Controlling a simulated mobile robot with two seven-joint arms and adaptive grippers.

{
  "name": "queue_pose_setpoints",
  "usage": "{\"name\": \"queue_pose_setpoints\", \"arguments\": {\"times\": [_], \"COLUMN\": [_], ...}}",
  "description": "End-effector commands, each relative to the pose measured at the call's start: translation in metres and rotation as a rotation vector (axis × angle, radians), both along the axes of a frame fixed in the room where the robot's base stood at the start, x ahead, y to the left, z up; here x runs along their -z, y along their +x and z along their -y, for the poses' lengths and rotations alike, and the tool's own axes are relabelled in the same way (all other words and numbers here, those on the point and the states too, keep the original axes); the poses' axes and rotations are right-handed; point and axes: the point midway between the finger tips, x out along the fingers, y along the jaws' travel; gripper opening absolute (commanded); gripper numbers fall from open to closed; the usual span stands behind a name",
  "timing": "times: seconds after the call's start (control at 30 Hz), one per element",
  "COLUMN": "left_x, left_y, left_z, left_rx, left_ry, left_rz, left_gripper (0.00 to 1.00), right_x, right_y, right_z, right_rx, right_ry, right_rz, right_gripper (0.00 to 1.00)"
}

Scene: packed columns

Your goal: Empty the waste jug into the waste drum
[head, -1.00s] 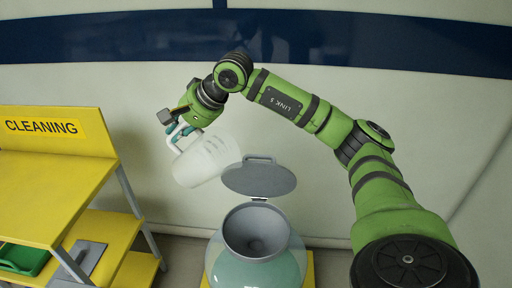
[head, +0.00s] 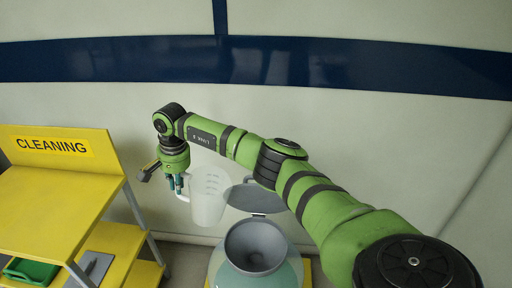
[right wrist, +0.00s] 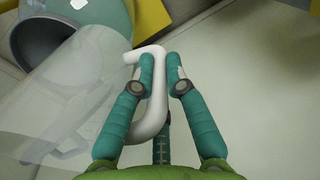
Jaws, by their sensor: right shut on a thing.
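The waste jug (head: 211,196) is a clear, whitish measuring jug with a looped handle and scale marks. It hangs in the air nearly upright, left of the waste drum's mouth. My right gripper (head: 179,186) is shut on the jug's handle, which shows white between the fingers (right wrist: 160,64) in the right wrist view (right wrist: 151,118). I see no coloured liquid in the jug. The waste drum (head: 287,275) is a rounded translucent vessel with greenish contents and a grey funnel (head: 256,245). Its grey lid (head: 243,197) stands open behind the funnel, partly hidden by the jug and my arm.
A yellow cleaning cart (head: 55,200) stands at the left, with a green tray (head: 22,270) and a grey item on its lower shelf. A yellow base (head: 308,272) shows beside the drum. A pale wall with a blue band closes the back.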

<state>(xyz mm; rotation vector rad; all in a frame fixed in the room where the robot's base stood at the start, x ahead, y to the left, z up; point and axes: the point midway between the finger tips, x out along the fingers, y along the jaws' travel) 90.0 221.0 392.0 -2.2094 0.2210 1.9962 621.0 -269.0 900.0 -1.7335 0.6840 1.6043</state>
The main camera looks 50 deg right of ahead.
Motion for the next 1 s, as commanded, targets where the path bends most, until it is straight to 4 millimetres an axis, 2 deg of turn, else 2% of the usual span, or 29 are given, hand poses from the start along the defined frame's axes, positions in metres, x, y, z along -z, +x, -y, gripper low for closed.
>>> {"name": "queue_pose_setpoints", "arguments": {"times": [0.53, 0.8, 1.0], "left_x": [-0.029, -0.033, -0.026], "left_y": [-0.007, -0.007, -0.007], "left_z": [-0.001, -0.001, -0.002], "left_rx": [0.000, 0.000, 0.000], "left_ry": [0.001, 0.002, 0.002], "left_rz": [-0.011, -0.011, -0.010], "left_gripper": [0.37, 0.37, 0.37], "right_x": [-0.049, -0.053, -0.050], "right_y": [0.000, 0.001, 0.001], "right_z": [0.000, -0.002, -0.001], "right_rx": [0.001, 0.002, 0.001], "right_ry": [0.001, -0.042, -0.089], "right_rz": [0.002, -0.065, -0.136], "right_gripper": [0.00, 0.00, 0.00]}}
